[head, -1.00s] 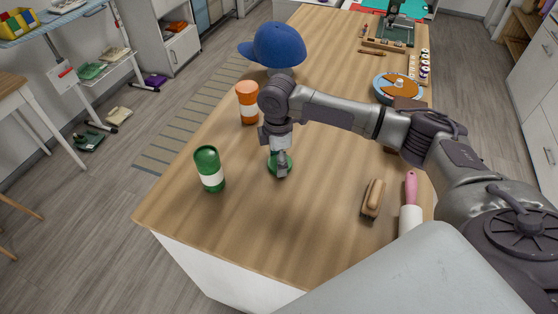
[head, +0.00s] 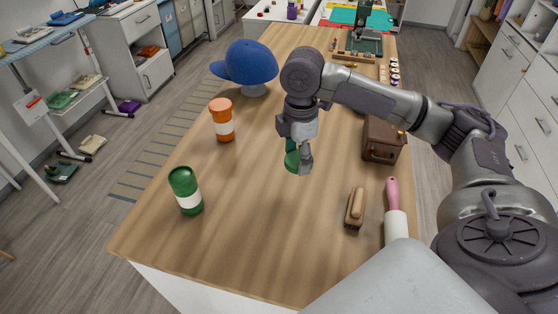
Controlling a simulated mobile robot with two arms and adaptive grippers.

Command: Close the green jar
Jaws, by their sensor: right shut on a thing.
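The green jar (head: 187,192) with a white label band stands upright at the left side of the wooden table. My right gripper (head: 299,160) points down to the right of the jar. It is shut on a round green lid (head: 291,160), which is partly hidden by the fingers. The lid appears to be held above the table, tilted on edge. My left gripper is not in view.
An orange jar (head: 222,120) with a white band stands behind the green jar. A blue cap (head: 250,63) is further back. A wooden brush (head: 355,208), a pink-handled roller (head: 393,205) and a brown box (head: 381,141) are at the right. The table between lid and green jar is clear.

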